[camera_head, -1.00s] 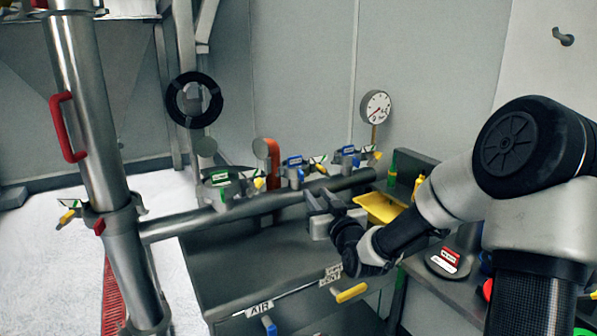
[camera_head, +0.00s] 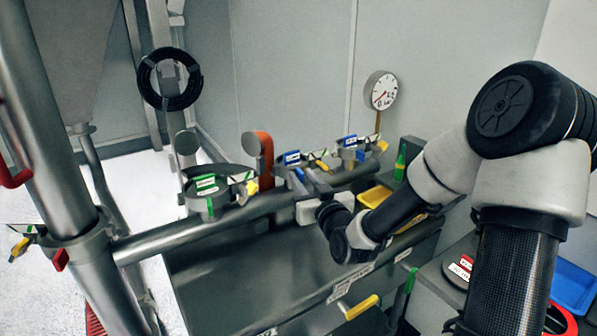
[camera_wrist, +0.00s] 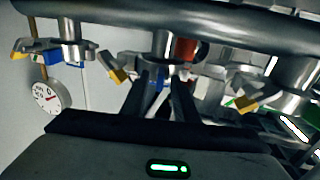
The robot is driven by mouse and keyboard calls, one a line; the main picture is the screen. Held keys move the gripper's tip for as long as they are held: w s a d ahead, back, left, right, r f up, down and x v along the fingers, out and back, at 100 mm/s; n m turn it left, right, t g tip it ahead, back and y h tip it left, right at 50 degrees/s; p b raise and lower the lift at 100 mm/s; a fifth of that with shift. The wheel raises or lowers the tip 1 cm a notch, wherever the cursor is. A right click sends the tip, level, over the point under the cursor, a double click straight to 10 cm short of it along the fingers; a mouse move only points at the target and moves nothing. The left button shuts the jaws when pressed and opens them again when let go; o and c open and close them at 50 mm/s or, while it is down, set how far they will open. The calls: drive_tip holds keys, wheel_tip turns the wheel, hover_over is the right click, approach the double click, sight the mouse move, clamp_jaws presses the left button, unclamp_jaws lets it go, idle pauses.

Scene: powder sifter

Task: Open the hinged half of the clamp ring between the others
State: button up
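Three clamp rings sit along the horizontal pipe. The middle clamp ring (camera_head: 293,160) has a blue tag and looks shut; in the wrist view it (camera_wrist: 155,69) is straight ahead of my fingers. The green-tagged clamp ring (camera_head: 205,192) is to its left and the other blue-tagged one (camera_head: 350,146) to its right. In the wrist view these two swap sides: green-tagged (camera_wrist: 245,98), blue-tagged (camera_wrist: 62,52). My gripper (camera_head: 306,184) is at the middle clamp's front side. In the wrist view its fingers (camera_wrist: 160,92) are apart, with a blue part showing between the tips; contact is unclear.
A vertical pipe with its own clamp (camera_head: 75,248) stands at the left. A pressure gauge (camera_head: 381,90) and an orange elbow pipe (camera_head: 265,158) rise behind the pipe. A yellow tray (camera_head: 376,195) is right of my gripper. A yellow-handled valve (camera_head: 358,307) is below.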

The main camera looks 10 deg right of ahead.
drive_tip(key=shift+w, duration=0.1)
clamp_jaws()
idle(1.5)
